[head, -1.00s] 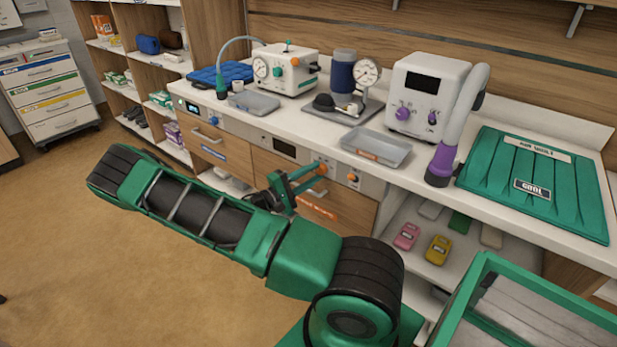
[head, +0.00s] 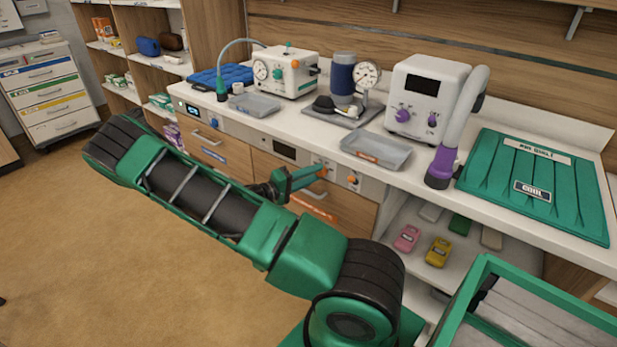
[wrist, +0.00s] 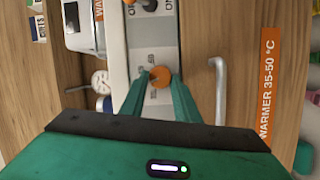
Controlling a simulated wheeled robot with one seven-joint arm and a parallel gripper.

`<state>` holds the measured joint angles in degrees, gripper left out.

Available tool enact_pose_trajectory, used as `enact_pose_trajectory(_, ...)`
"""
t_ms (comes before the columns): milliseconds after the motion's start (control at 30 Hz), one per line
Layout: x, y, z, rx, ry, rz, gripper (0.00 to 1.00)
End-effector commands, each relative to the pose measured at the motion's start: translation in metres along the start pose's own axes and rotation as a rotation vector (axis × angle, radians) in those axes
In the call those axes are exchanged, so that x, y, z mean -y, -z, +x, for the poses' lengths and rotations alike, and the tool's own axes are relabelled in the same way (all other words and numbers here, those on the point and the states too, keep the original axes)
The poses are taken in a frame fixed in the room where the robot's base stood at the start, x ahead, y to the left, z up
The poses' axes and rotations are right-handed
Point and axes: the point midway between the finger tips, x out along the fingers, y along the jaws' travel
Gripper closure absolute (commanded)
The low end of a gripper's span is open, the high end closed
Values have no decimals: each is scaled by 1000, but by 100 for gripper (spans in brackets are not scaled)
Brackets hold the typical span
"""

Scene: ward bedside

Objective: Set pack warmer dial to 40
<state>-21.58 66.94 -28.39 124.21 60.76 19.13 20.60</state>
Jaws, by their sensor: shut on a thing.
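The pack warmer's front panel (head: 300,160) runs along the counter's front edge, with a dark display (head: 284,148). Its left orange dial (wrist: 160,77) sits between my fingertips in the wrist view. My gripper (wrist: 158,84) is shut on this dial, one finger on each side; it also shows in the head view (head: 318,171). Small scale marks beside the dial are too small to read surely, and its pointer cannot be made out. A second orange knob (wrist: 128,2) is at the wrist view's top edge, and at right in the head view (head: 352,179).
A drawer with a metal handle (wrist: 219,92) and an orange "WARMER 35-50 °C" label (wrist: 267,85) lies just below the panel. A grey tray (head: 378,153) stands on the counter above. A green-rimmed bin (head: 490,285) stands at front right.

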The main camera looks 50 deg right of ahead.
Motion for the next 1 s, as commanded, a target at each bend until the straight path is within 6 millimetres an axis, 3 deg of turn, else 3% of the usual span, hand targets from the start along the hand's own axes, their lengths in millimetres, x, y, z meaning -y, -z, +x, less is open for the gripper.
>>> enact_pose_trajectory(267,2,-4,1,9,3,-7,94)
enact_pose_trajectory(300,2,-4,1,9,3,-7,64)
enact_pose_trajectory(667,1,-1,-4,1,3,-4,64)
enact_pose_trajectory(767,2,-1,-13,0,3,-4,64)
enact_pose_trajectory(1000,2,0,-57,-1,3,-4,64)
